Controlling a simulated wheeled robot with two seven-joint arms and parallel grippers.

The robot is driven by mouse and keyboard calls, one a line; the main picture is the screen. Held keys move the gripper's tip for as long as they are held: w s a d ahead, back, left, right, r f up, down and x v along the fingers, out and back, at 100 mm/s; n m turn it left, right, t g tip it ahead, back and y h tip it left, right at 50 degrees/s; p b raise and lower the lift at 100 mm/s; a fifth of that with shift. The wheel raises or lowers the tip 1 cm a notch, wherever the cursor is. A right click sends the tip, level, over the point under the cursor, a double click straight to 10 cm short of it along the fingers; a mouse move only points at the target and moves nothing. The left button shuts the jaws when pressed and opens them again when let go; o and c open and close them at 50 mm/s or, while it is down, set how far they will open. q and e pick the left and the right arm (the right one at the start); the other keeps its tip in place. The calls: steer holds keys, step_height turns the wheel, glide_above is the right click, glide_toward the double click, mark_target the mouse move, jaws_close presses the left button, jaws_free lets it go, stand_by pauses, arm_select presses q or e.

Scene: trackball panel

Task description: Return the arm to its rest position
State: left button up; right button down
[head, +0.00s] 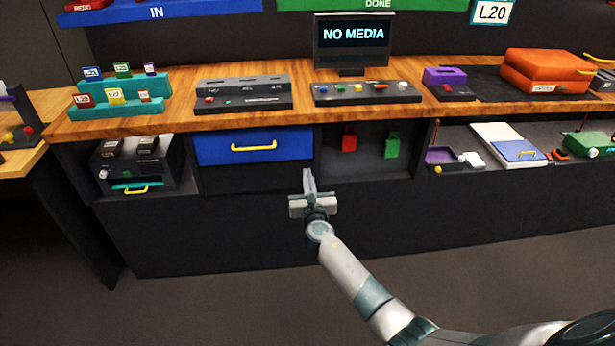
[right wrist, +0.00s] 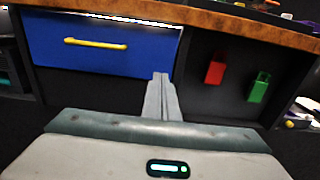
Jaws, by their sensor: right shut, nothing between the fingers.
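My right gripper (head: 309,182) reaches up from the lower right in the head view. It is shut and empty, with its fingers in front of the dark lower face of the workbench. In the right wrist view its closed fingers (right wrist: 161,97) point toward the gap between the blue drawer (right wrist: 95,45) and the open cubby. The blue drawer (head: 250,147) with a yellow handle is up and to the left of the fingers, and appears closed. My left gripper is not in the head view.
The wooden worktop (head: 200,119) runs above the fingers. A red block (head: 349,140) and a green block (head: 391,146) are in the cubby to the right. On the worktop are a button panel (head: 366,94), a "NO MEDIA" screen (head: 352,36) and an orange case (head: 545,70). The floor below is clear.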

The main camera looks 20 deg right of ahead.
stand_by(0.3)
steer(key=s+a+f+m+g+y, duration=0.2)
steer(key=s+a+f+m+g, duration=0.15)
steer(key=s+f+m, duration=0.7)
steer(key=s+a+f+m+g+y, duration=0.15)
steer(key=s+f+m+g, duration=0.3)
steer(key=s+f, duration=1.15)
steer(key=s+a+f+m+g+y, duration=0.1)
steer(key=s+a+f+m+g, duration=0.1)
steer(key=s+f+m, duration=0.5)
steer(key=s+a+f+m+g+y, duration=0.1)
steer(key=s+a+f+m, duration=0.4)
steer(key=s, duration=1.3)
step_height(320, 180, down, 7)
steer(key=m+g, duration=0.1)
steer(key=m, duration=0.2)
steer(key=shift+s+r+m+y, duration=0.15)
steer(key=shift+s+m+y, duration=0.15)
steer(key=shift+s+y, duration=0.05)
steer(key=shift+a, duration=0.1)
